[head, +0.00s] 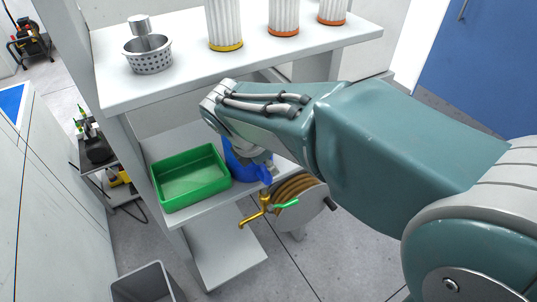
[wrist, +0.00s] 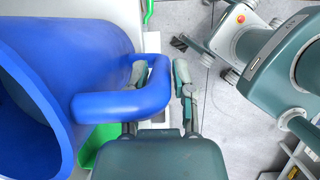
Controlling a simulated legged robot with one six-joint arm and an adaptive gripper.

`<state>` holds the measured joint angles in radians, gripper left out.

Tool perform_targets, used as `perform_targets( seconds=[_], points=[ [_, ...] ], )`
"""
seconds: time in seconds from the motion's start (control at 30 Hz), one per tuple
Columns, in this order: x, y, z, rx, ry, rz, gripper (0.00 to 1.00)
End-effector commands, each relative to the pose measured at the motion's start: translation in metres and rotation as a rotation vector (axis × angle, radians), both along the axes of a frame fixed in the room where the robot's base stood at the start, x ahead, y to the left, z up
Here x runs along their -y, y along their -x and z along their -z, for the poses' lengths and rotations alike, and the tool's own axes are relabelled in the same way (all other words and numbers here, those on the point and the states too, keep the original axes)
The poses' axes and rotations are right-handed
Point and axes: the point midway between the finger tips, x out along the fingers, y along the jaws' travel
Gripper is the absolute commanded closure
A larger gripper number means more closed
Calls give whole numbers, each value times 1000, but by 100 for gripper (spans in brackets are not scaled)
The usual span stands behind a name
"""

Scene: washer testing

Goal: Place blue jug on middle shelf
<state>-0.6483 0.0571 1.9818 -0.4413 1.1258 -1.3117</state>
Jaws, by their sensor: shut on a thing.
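The blue jug (head: 238,162) is at the middle shelf (head: 220,200), just right of a green tray, and is partly hidden behind my arm in the head view. In the wrist view the jug (wrist: 60,70) fills the left side, with its open mouth toward the camera and its handle (wrist: 140,95) reaching right. My gripper (wrist: 185,105) is at the handle, with its fingers around it, shut on it. In the head view my gripper (head: 262,170) is mostly hidden by the arm and the jug. I cannot tell whether the jug's base touches the shelf.
The green tray (head: 185,205) takes up the left of the middle shelf. The upper shelf (head: 180,88) above holds a metal basket (head: 148,58) and several white ribbed cylinders. A grey bin (head: 145,285) stands below.

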Motion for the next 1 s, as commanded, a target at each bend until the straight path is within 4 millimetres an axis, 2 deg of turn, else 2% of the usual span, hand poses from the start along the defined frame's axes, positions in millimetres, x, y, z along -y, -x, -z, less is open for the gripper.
perform_targets(
  seconds=[0.13, 0.17, 0.2, 0.23, 0.67, 0.77, 1.0],
  points=[
    [-1, -1, -1, 4, -3, -1, 100],
    [0, 0, 1, -3, 2, -1, 64],
    [0, 1, 1, -3, 2, -1, 46],
    [0, 0, 1, -3, 2, -1, 34],
    [-1, 1, -2, -1, 1, -1, 34],
    [-5, 4, -13, 1, -2, -2, 34],
    [-20, 16, -59, 2, -2, -4, 34]
  ],
)
